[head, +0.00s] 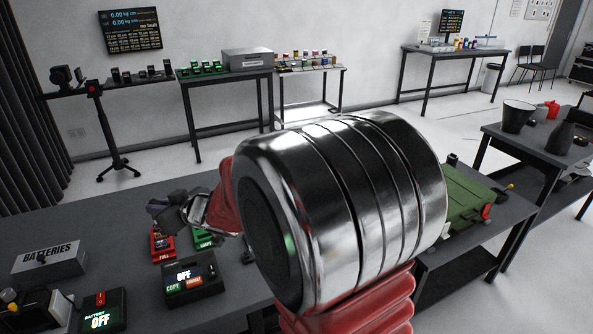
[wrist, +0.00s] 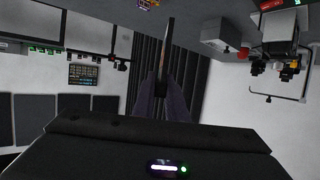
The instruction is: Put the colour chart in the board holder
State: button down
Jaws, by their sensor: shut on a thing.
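My gripper (wrist: 162,98) is shut on a thin flat board, seen edge-on in the wrist view, which I take to be the colour chart (wrist: 167,45). The board stands up between the two dark fingers, and its face is turned out of sight. In the head view my gripper (head: 165,207) is small and partly hidden behind my large silver arm joint, above the dark table. I cannot make out the chart there. I cannot pick out the board holder for certain in either view.
On the near table (head: 110,225) stand a batteries box (head: 48,260), a copy/format device (head: 193,280), red and green card units (head: 162,243), a battery charger (head: 103,312) and a green case (head: 468,195). A camera tripod (head: 105,130) and equipment tables are behind. My arm hides the table's middle.

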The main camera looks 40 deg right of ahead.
jog(key=s+d+m+h, duration=0.2)
jog(key=s+d, duration=0.1)
jog(key=d, duration=0.9)
jog(key=s+d+m+h, duration=0.2)
jog(key=s+d+h, duration=0.1)
jog(key=d, duration=0.9)
jog(key=s+d+m+h, duration=0.2)
jog(key=s+d, duration=0.2)
jog(key=d, duration=0.9)
jog(key=shift+r+m+h, duration=0.2)
jog(key=shift+m+h, duration=0.1)
jog(key=shift+h, duration=0.1)
jog(key=shift+s, duration=0.1)
jog(key=shift+f, duration=2.9)
jog(key=shift+s+f, duration=0.1)
jog(key=shift+f, duration=1.95)
jog(key=c, duration=1.7)
grip_release()
